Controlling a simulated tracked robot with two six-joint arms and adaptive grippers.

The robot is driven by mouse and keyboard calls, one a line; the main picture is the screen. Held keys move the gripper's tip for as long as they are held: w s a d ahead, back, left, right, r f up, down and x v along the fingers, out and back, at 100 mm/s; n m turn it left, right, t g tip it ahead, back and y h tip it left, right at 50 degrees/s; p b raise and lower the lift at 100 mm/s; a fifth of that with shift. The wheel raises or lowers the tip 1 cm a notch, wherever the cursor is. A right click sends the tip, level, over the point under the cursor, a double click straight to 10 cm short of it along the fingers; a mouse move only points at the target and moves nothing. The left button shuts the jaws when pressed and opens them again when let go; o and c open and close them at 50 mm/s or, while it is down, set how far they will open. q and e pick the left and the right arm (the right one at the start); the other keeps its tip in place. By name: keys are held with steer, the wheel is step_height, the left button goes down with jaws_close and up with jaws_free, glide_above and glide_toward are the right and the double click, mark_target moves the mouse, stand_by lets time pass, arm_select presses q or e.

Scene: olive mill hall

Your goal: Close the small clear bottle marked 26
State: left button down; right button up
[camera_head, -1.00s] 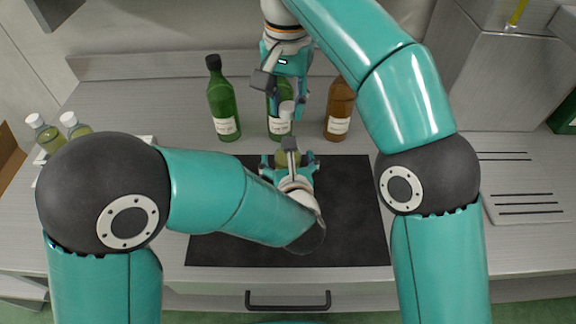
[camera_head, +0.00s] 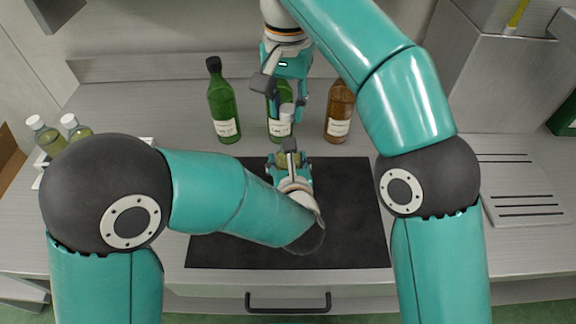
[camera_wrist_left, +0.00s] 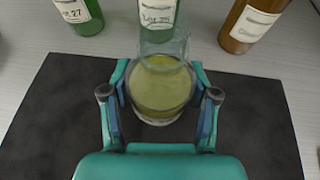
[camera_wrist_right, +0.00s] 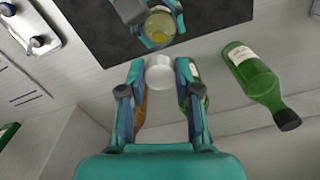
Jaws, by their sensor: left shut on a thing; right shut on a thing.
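The small clear bottle (camera_wrist_left: 162,88) holds yellow-green oil and stands at the back of the dark mat. My left gripper (camera_head: 289,162) is shut around its body; in the left wrist view the fingers (camera_wrist_left: 160,108) flank it on both sides. No number is readable on it. My right gripper (camera_head: 287,104) is above and behind it, shut on a white cap (camera_wrist_right: 159,72), which also shows in the head view (camera_head: 286,109). The cap is apart from the bottle. In the right wrist view the bottle (camera_wrist_right: 160,27) shows beyond the cap, partly covered by my left gripper.
A green bottle (camera_head: 223,105), another green bottle (camera_head: 274,127) and a brown bottle (camera_head: 338,112) stand behind the mat (camera_head: 350,215). Two small white-capped bottles (camera_head: 46,137) stand at the left on a pale holder. A slotted plate (camera_head: 520,185) lies right. The mat's right side is clear.

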steer(key=shift+s+f, duration=0.15)
steer(key=shift+f, duration=2.25)
steer(key=shift+f, duration=0.1)
steer(key=shift+f, duration=0.8)
steer(key=shift+f, duration=0.6)
steer(key=m, duration=0.6)
steer(key=shift+a, duration=0.2)
steer(key=m, duration=0.7)
steer(key=shift+w, duration=0.2)
steer(key=m, duration=1)
steer(key=shift+w+m, duration=0.2)
steer(key=shift+m, duration=0.2)
